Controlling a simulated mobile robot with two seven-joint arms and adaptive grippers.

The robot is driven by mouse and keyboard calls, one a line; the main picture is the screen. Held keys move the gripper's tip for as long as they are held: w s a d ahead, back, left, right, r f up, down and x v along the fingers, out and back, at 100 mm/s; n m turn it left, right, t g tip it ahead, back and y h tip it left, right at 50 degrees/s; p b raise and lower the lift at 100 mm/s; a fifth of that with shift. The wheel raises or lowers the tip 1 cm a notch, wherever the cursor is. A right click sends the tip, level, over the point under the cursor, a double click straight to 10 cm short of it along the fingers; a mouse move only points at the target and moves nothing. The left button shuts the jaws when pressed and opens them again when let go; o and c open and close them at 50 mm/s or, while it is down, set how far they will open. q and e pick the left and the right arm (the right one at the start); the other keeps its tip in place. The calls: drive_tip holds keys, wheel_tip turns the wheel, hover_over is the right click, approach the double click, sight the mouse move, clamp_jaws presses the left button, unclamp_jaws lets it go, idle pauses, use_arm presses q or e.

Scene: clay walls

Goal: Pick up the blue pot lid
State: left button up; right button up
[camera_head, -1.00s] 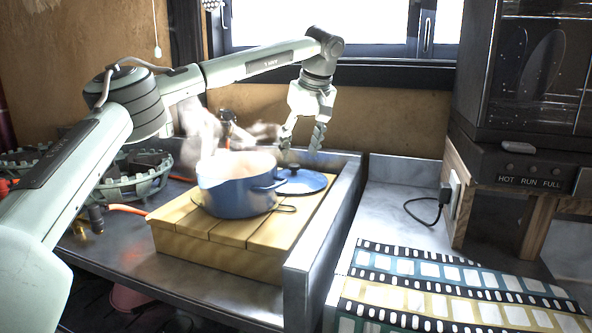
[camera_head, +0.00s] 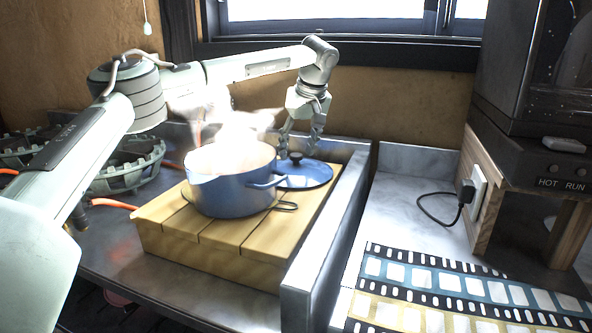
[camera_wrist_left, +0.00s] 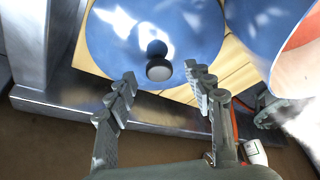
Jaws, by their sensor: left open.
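The blue pot lid (camera_head: 308,175) lies on the wooden slatted stand, just behind and right of the blue pot (camera_head: 230,191). Its dark round knob (camera_head: 295,158) points up. In the left wrist view the lid (camera_wrist_left: 115,45) and its knob (camera_wrist_left: 158,68) show at the top middle. My left gripper (camera_head: 299,153) is open and empty above the lid, fingers pointing down. In the left wrist view the open fingers (camera_wrist_left: 160,74) show on either side of the knob; I cannot tell whether they are level with it. My right gripper is not in view.
The wooden stand (camera_head: 212,248) sits on a metal counter beside a raised metal edge (camera_head: 325,255). White steam (camera_head: 225,135) rises over the pot. A burner ring (camera_head: 130,174) stands left. A film-strip mat (camera_head: 460,290) and black cable (camera_head: 437,216) lie right.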

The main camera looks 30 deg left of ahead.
use_arm(q)
drive_tip(key=shift+w+a+f, duration=0.1)
drive_tip(key=shift+a+f, duration=0.1)
drive_tip(key=shift+f, duration=0.3)
clamp_jaws()
